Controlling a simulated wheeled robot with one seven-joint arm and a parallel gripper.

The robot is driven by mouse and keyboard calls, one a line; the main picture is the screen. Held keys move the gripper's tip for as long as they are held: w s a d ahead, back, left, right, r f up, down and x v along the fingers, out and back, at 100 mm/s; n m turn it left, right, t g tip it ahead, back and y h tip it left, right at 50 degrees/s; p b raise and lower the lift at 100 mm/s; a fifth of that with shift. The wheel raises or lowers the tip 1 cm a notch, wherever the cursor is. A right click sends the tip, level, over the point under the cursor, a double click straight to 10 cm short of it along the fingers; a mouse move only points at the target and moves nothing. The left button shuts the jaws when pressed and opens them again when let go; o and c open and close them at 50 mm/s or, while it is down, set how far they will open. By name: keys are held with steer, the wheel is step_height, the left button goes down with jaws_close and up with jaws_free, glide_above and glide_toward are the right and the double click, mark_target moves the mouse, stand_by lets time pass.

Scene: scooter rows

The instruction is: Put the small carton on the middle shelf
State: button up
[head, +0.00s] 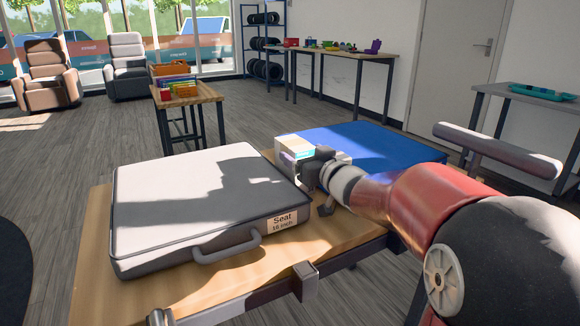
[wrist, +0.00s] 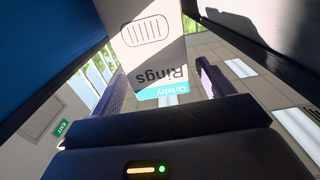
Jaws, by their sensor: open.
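The small carton (head: 294,146), white with a light-blue band, stands on the wooden table between the grey seat cushion and the blue cushion. In the wrist view the carton (wrist: 150,40) shows upside down, with the word "Rings" and a blue strip. My gripper (head: 308,163) is at the carton's near side, and its underside and contact with the carton are hidden. In the wrist view my gripper's fingers (wrist: 163,83) stand apart with the carton between or just beyond them. I cannot tell whether they touch it.
The grey cushion (head: 190,195) marked "Seat" lies close left and the blue cushion (head: 370,145) close right, leaving a narrow gap. A tyre rack (head: 262,18) stands at the back. A side table (head: 345,54) and a small table (head: 207,93) hold colourful items. Grey floor lies between.

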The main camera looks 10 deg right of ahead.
steer(key=x, duration=0.4)
steer(key=shift+w+a+f, duration=0.2)
steer(key=shift+w, duration=0.15)
steer(key=c, duration=1.3)
